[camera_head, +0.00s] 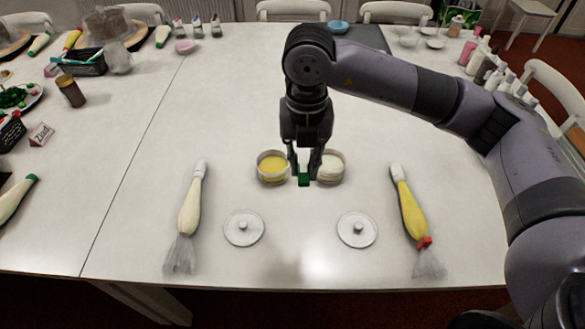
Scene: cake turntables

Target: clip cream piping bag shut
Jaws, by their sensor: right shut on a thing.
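The cream piping bag (190,216) lies on the table left of centre, its white tip pointing away and its clear, crumpled end towards me. No clip shows on it. My right gripper (304,172) points down over the middle of the table, shut on a green clip (304,181). The clip is right of the cream bag and apart from it. I cannot tell whether the clip touches the table. A yellow piping bag (408,205) lies at the right with a red clip (425,242) near its clear end. My left gripper is not in view.
A pot of yellow filling (272,164) and a pot of cream filling (331,168) stand close on either side of my right gripper. Two white lids (244,228) (357,230) lie nearer me, between the bags. Bottles (487,70) stand at the far right.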

